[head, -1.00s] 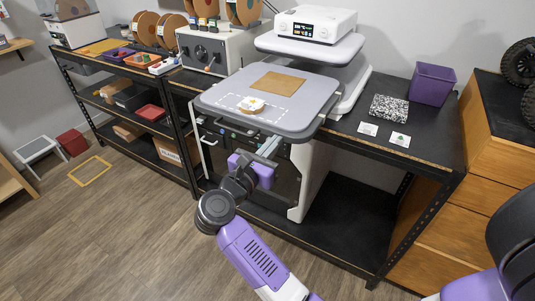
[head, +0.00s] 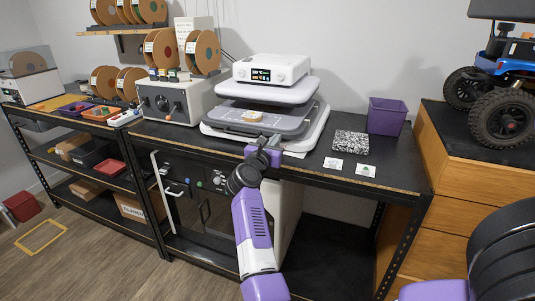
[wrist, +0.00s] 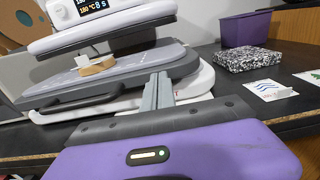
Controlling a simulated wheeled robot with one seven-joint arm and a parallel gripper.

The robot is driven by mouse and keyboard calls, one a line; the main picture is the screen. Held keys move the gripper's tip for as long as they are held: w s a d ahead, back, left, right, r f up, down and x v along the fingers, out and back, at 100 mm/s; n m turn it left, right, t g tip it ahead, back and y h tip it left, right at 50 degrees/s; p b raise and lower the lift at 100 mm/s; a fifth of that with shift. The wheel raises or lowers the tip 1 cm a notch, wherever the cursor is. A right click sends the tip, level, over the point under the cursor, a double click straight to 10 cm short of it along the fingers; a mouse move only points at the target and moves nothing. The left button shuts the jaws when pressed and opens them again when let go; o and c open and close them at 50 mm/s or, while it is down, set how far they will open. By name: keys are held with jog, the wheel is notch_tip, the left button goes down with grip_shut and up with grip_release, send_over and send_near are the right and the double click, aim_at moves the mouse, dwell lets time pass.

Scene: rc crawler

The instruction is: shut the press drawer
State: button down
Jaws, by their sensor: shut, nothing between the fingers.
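The heat press has a white control head (head: 272,69) with a lit display and a grey upper plate (head: 266,90). Its drawer, a grey tray (head: 230,119), sits mostly beneath that plate, with its front strip showing. A small wooden disc with a white piece on it (head: 251,116) rests near the tray's front; it also shows in the wrist view (wrist: 97,66). My gripper (head: 270,142) is shut and empty at the tray's front edge. In the wrist view its fingers (wrist: 158,88) overlap the tray's front rim (wrist: 110,93); I cannot tell whether they touch.
A purple bin (head: 387,116), a speckled block (head: 350,142) and two small cards (head: 333,163) lie right of the press. A grey control box (head: 175,100) stands left. The black bench top (head: 300,168) is clear in front.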

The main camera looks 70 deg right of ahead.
jog(key=d, duration=0.4)
jog(key=shift+d+r, duration=0.1)
jog(key=shift+r, duration=0.1)
jog(key=shift+b, duration=0.3)
